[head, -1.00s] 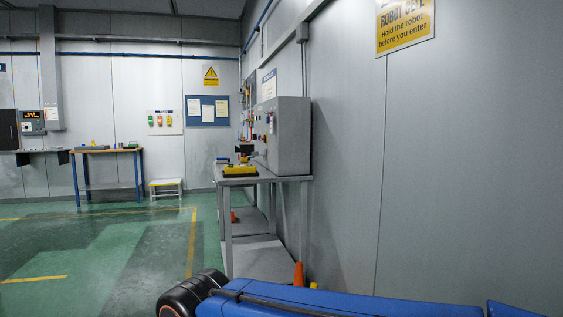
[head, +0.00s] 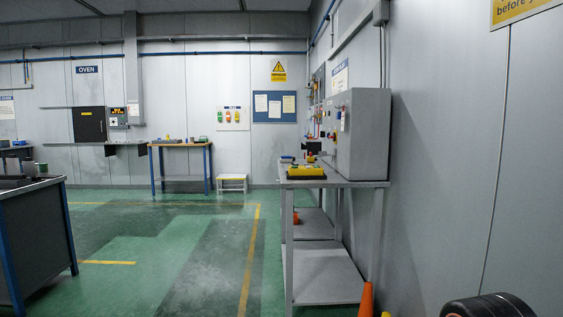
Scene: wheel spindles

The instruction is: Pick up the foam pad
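I cannot make out a foam pad in the head view. Small items lie on the blue-legged wooden-topped bench (head: 180,144) at the far wall, too small to identify. On the near grey table (head: 332,184) at centre right lies a yellow item with dark parts on top (head: 306,171). The fingers of my gripper are not in view, so its hold is not shown. A black rounded part, likely of my arm, shows at the bottom right corner.
A dark workbench (head: 38,234) with dark cylindrical items stands at the left edge. A grey cabinet (head: 362,135) stands on the grey table by the right wall. An orange cone (head: 366,299) is beside the table. The green floor between is clear.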

